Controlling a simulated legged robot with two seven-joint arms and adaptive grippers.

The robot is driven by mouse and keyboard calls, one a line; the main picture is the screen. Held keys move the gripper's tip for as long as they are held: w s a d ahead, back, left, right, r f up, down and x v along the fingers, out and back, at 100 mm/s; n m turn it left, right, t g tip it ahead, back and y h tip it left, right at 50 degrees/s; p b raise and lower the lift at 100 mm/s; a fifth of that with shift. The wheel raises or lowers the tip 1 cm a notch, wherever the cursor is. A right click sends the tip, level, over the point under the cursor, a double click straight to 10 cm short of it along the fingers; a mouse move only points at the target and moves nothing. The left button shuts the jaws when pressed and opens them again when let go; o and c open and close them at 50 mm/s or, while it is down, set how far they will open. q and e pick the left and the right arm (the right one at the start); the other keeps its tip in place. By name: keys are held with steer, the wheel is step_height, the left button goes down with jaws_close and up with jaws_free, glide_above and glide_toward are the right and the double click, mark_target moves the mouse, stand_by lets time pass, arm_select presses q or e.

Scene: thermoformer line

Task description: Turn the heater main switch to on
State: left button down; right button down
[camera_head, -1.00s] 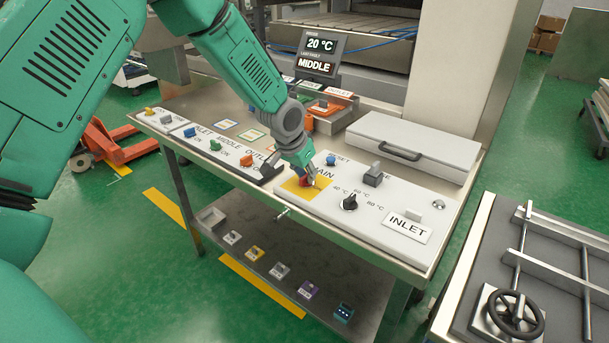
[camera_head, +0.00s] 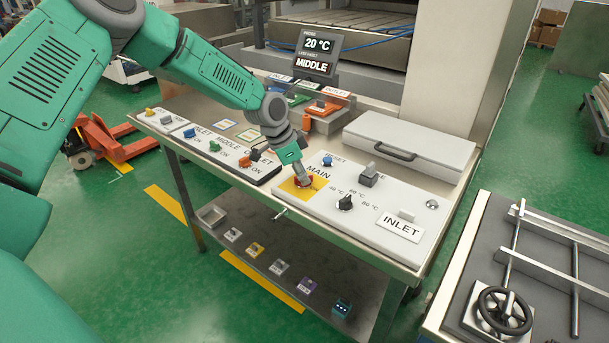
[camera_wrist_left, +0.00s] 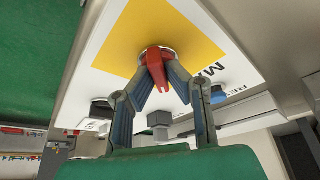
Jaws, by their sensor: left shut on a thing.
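The heater main switch (camera_wrist_left: 154,62) is a red rotary handle on a yellow square plate (camera_wrist_left: 172,22), beside the word MAIN on the white panel. In the head view the switch (camera_head: 304,181) is mostly covered by my left gripper (camera_head: 303,180). In the left wrist view my left gripper (camera_wrist_left: 160,75) has its two fingers closed on either side of the red handle. The handle's red bar points from the round base toward the gripper palm. My right gripper is in neither current view.
The white panel also holds a black temperature knob (camera_head: 345,202), a grey switch (camera_head: 369,175) and a blue button (camera_head: 327,160). A display (camera_head: 318,52) reads 20 °C and MIDDLE. A white case (camera_head: 410,145) lies behind. A handwheel (camera_head: 504,311) stands at right.

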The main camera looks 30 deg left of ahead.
arm_select(q)
steer(key=m, duration=0.1)
steer(key=m+b, duration=0.1)
steer(key=shift+s+a+f+m+g+h, duration=0.1)
steer(key=shift+a+f+m+g+h, duration=0.1)
steer(key=shift+f+m+g+h, duration=0.2)
steer(key=m+g+b, duration=0.1)
steer(key=m+b, duration=0.1)
steer(key=m, duration=0.1)
steer(key=shift+m, duration=0.3)
steer(key=shift+r+m+g+h+b, duration=0.15)
steer(key=shift+m+g+b, duration=0.25)
steer(key=shift+m, duration=0.55)
steer(key=shift+r+m+g+h+b, duration=0.15)
steer(key=shift+m+g+b, duration=0.25)
steer(key=shift+m, duration=0.55)
steer(key=shift+w, duration=0.2)
steer(key=c, duration=1.6)
jaws_free()
steer(key=shift+w+a+f, duration=0.1)
steer(key=shift+a, duration=0.1)
